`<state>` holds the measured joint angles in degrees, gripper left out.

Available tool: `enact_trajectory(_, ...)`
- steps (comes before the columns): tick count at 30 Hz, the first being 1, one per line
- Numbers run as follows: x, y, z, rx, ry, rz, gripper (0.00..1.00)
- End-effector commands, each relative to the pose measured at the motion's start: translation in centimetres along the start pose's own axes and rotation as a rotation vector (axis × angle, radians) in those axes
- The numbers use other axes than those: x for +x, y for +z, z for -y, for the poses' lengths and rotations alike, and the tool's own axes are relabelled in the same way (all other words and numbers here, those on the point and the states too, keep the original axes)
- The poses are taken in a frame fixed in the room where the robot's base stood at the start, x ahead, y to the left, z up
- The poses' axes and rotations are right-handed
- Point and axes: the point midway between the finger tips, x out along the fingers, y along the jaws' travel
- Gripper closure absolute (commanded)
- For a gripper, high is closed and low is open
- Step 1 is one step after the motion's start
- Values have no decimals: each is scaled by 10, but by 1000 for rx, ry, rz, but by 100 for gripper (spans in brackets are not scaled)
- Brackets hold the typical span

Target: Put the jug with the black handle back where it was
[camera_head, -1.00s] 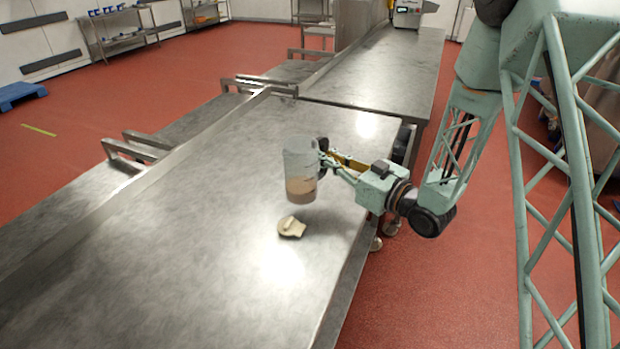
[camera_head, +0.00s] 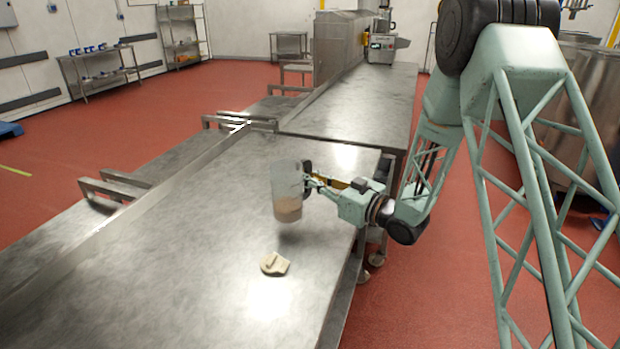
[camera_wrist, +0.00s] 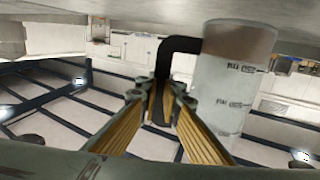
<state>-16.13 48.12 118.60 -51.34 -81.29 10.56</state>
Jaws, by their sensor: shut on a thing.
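The clear jug (camera_head: 286,180) holds a light brown content in its lower part. It hangs upright or nearly so, seemingly a little above the near steel table (camera_head: 190,240). My gripper (camera_head: 311,182) is shut on the jug's black handle, at the jug's right side. In the wrist view my gripper's fingers (camera_wrist: 164,98) close around the black handle (camera_wrist: 178,45), and the jug (camera_wrist: 235,75) shows markings on its wall.
A beige scoop-like piece (camera_head: 274,264) lies on the near table, below the jug. A second steel table (camera_head: 355,105) continues behind, with a machine (camera_head: 382,45) at its far end. Metal rails (camera_head: 110,188) stand along the left edge. Most of the near tabletop is clear.

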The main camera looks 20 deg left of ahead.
Motion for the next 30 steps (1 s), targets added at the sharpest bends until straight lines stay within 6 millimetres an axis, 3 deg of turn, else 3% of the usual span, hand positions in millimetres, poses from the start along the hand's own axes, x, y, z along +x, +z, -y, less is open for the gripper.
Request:
enact_trajectory(15,45,7,-58,0,0,0,100)
enact_trajectory(30,49,7,-64,0,0,-1,100)
